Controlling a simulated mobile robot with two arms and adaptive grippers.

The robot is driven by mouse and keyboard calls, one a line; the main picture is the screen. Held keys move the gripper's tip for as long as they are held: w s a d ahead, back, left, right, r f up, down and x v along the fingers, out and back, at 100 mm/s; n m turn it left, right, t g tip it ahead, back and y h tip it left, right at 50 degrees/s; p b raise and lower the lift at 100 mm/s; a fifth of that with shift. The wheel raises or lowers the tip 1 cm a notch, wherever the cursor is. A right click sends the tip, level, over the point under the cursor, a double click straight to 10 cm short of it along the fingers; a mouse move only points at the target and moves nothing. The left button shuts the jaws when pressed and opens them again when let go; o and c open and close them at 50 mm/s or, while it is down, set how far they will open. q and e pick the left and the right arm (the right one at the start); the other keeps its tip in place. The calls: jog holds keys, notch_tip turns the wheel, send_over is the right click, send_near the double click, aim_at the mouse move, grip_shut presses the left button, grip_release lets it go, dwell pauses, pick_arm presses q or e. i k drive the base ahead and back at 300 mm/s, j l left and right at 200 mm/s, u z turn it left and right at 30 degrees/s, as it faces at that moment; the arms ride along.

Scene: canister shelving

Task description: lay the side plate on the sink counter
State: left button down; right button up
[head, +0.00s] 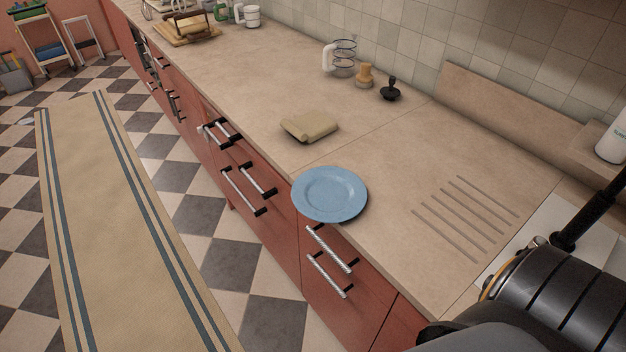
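The side plate, a round blue plate (330,194), lies face up at the front edge of the beige sink counter (400,160). Its front-left rim reaches over the counter edge, above the red drawers. A thin shadow shows along its right side. No gripper touches it. A dark segmented arm part of mine fills the lower right corner, but its fingertips do not show. My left gripper is not in view.
Drain grooves (466,218) run across the counter at right. A folded tan cloth (310,126) lies behind the plate. The counter between is clear.

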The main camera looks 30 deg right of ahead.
aim_at(327, 194)
jog(key=i+j+z, duration=0.1)
jog(key=j+z, duration=0.25)
jog(key=z, duration=0.15)
jog(key=j+z, duration=0.35)
jog(key=z, duration=0.15)
jog(key=i+j, duration=0.05)
